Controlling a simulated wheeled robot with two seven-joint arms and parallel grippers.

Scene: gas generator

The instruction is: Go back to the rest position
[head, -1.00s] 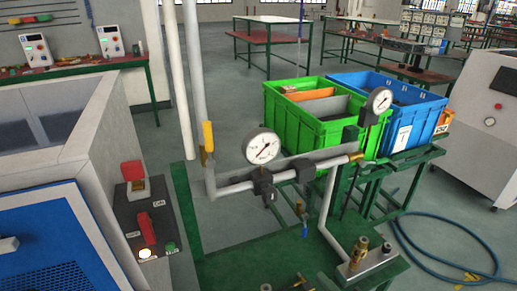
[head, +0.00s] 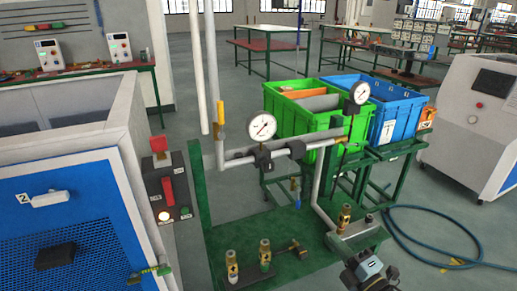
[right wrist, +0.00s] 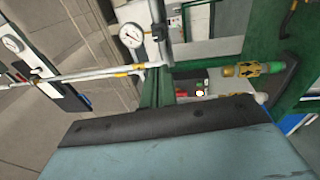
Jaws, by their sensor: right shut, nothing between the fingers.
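My right gripper (head: 366,266) shows at the bottom edge of the head view, right of centre. It is shut and empty, in front of the green stand (head: 228,250) that carries the pipes and gauges. It is apart from the brass fitting (head: 345,215) above it in the picture. The right wrist view shows a grey-blue surface with a dark edge across its bottom, and a pressure gauge (right wrist: 131,35) and white pipes beyond. My left gripper is not in view.
The generator cabinet with a blue door (head: 90,205) stands at left, a switch box (head: 168,190) beside it. Green (head: 300,125) and blue (head: 395,112) crates stand behind the pipes. A blue hose (head: 450,225) lies on the floor at right.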

